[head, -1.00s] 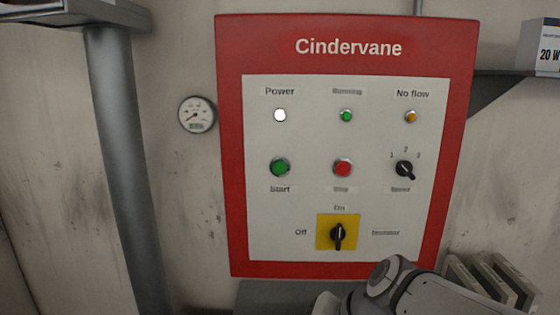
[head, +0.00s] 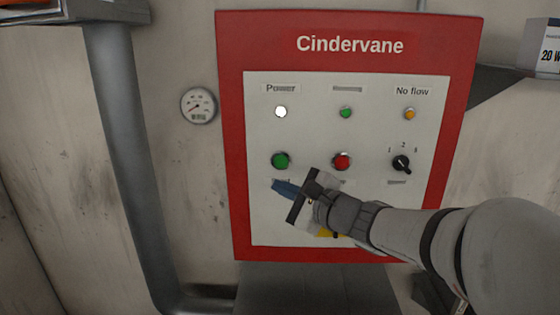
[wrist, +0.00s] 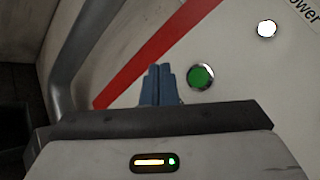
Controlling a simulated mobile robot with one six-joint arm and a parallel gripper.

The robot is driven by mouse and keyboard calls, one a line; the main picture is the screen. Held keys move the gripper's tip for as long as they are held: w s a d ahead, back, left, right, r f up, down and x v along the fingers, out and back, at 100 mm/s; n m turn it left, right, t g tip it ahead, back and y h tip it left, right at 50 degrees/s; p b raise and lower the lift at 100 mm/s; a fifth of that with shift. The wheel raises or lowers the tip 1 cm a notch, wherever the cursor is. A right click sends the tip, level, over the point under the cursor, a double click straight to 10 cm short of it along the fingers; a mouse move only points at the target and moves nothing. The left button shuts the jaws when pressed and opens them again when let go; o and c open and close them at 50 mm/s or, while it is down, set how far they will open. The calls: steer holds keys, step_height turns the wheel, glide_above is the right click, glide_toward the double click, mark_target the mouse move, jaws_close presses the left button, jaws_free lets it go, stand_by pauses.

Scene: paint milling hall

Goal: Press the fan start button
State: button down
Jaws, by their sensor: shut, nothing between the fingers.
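The green start button (head: 281,161) sits on the left of the white panel face, below the lit white Power lamp (head: 281,112). In the wrist view the green button (wrist: 201,77) is just right of my fingertips. My gripper (head: 277,187) is shut and empty, its blue fingers pointing left just below the button in the head view. The fingers (wrist: 158,82) are closed together in the wrist view. They appear apart from the button; the depth gap is hard to tell. My gripper covers the Start label and most of the yellow switch plate (head: 331,234).
The red-framed Cindervane panel (head: 350,44) also carries a red stop button (head: 342,161), a black speed knob (head: 401,163), a green lamp (head: 346,113) and an orange lamp (head: 409,114). Left are a round gauge (head: 198,105) and a grey pipe (head: 117,140).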

mark_target(285, 168)
steer(key=shift+w+d+p, duration=0.15)
steer(key=shift+w+p, duration=1)
steer(key=shift+w, duration=3.3)
steer(key=shift+w+f, duration=0.1)
steer(key=shift+w+b, duration=0.3)
steer(key=shift+b, duration=0.1)
